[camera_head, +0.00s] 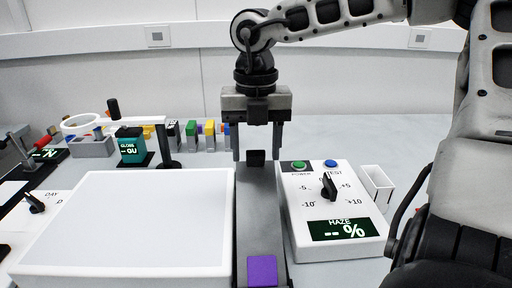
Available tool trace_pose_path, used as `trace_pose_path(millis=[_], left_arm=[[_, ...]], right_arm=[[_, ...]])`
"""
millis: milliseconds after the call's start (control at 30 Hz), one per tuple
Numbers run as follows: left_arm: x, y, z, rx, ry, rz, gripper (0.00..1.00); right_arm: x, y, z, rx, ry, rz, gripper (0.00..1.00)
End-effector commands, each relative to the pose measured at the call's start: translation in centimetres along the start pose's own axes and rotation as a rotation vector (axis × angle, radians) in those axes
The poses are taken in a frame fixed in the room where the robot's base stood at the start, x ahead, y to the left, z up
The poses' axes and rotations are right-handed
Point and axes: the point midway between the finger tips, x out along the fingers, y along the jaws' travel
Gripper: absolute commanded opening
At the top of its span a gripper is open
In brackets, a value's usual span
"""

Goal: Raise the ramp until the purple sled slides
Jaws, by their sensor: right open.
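The ramp is a long grey strip (258,215) running from the middle of the bench toward me. The purple sled (262,271) lies on its near part, at the bottom edge of the picture. A small black block (256,158) stands at the ramp's far end. My right gripper (258,156) points down over that far end. Its fingers are open, one on each side of the black block, with a gap visible beside it. I cannot tell whether the fingers touch the ramp. My left gripper is not in view.
A white light panel (130,225) lies close left of the ramp. A haze meter (330,205) with a dial and buttons stands close right, with a white open bin (376,187) beyond it. A gloss meter (132,146), a ring lamp and several coloured blocks stand at the back left.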

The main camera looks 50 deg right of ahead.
Motion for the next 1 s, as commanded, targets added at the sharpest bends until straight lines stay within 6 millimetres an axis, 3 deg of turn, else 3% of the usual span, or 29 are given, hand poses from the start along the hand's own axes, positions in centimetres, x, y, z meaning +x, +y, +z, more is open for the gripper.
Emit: trace_pose_path(millis=[600, 800, 1000], left_arm=[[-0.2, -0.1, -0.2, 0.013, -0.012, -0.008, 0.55], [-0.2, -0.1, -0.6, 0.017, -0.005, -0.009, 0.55], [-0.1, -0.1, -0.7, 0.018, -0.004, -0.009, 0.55]], right_arm=[[-13.2, 0.0, 0.0, 0.000, -0.003, 0.001, 0.55], [-15.1, 0.0, -0.1, 0.000, 0.001, -0.001, 0.55], [-15.4, 0.0, -0.1, -0.001, 0.002, 0.000, 0.55]])
